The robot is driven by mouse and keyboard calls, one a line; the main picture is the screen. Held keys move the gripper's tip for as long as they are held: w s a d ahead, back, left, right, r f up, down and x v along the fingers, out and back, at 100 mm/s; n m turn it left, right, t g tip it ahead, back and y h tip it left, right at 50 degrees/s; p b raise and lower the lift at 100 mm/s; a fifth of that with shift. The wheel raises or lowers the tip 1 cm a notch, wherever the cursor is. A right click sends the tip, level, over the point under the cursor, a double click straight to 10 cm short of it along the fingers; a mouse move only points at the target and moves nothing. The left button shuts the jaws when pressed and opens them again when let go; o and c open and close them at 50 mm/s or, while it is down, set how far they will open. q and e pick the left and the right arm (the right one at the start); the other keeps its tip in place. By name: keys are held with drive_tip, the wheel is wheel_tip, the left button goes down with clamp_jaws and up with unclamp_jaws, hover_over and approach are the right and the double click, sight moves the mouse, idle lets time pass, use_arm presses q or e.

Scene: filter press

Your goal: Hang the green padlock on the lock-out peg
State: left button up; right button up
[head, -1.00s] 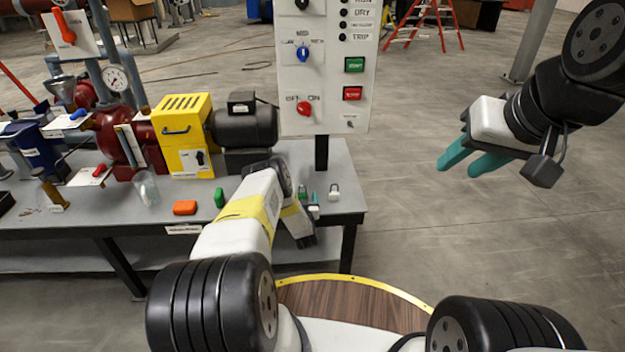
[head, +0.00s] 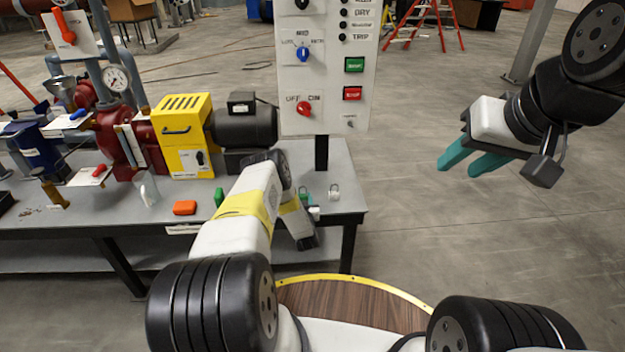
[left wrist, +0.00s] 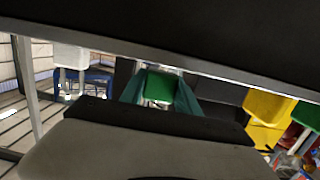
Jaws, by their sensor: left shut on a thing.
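The green padlock (left wrist: 159,86) sits between the teal fingers of my left gripper in the left wrist view, with its pale shackle partly visible. My left gripper (head: 309,201) is shut on it at the bench's right end; in the head view my arm hides much of both. A small metal peg-like part (head: 350,124) is at the lower right of the white control panel (head: 325,115); I cannot tell for sure that it is the lock-out peg. My right gripper (head: 472,163) is open and empty over the floor at right.
A white padlock (head: 333,192) stands just right of my left gripper. A yellow guard (head: 186,135) and dark motor (head: 245,125) stand behind. Floor right of the bench is clear.

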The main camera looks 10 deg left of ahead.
sight(303, 194)
use_arm(q)
drive_tip(key=shift+s+d+r, duration=0.25)
drive_tip(key=shift+s+r, duration=0.4)
drive_tip(key=shift+s, duration=0.3)
drive_tip(key=shift+s+d+r, duration=0.25)
drive_tip(key=shift+s+r, duration=0.4)
drive_tip(key=shift+s, duration=0.25)
